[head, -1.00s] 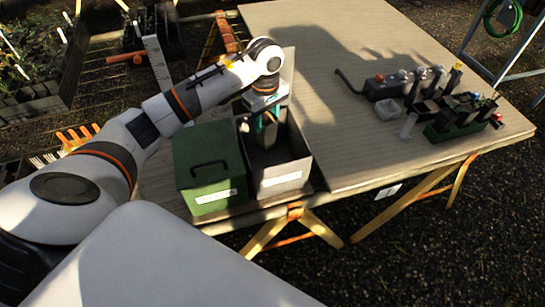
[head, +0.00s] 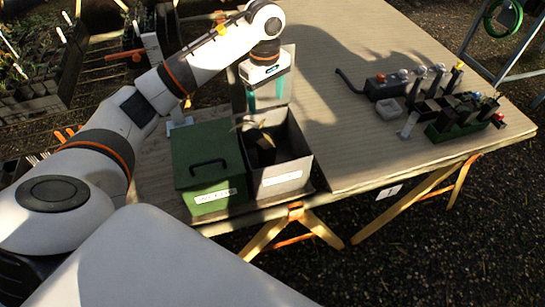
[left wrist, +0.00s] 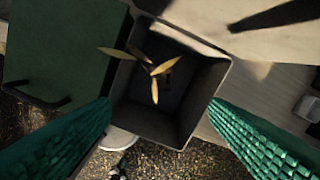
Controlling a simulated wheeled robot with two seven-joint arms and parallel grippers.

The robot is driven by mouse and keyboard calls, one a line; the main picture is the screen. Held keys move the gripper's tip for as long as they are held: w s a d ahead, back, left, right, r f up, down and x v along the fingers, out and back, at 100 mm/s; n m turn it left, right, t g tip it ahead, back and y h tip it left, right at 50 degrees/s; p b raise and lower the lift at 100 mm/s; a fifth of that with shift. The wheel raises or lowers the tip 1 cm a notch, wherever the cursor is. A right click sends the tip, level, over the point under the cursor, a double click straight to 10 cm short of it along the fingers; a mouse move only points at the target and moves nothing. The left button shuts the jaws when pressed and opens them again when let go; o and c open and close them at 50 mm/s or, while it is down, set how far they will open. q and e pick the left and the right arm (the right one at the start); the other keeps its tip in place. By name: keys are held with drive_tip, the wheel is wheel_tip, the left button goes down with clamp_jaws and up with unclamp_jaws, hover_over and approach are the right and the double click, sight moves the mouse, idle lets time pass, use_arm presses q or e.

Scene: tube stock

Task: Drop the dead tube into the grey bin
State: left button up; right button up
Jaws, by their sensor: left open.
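The grey bin (head: 283,182) stands open near the table's front edge, and its rim also shows in the left wrist view (left wrist: 205,52). The dead tube (head: 262,156), dark with yellow-brown drooping leaves, is inside the bin. Its leaves spread near the rim in the left wrist view (left wrist: 153,71); its lower part is in shadow. My left gripper (head: 265,96) is above the bin, with its green fingers wide apart and nothing between them. It is clear of the tube. My right gripper is not in view.
A green lidded box (head: 209,166) with a handle stands directly left of the bin. At the right of the table are a green rack (head: 458,127) of tubes, a grey block with knobs (head: 385,88) and a small pale dish (head: 388,109). The table's middle is clear.

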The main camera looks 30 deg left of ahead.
use_arm(q)
drive_tip(key=shift+r, duration=2.4)
drive_tip(key=shift+f, duration=0.1)
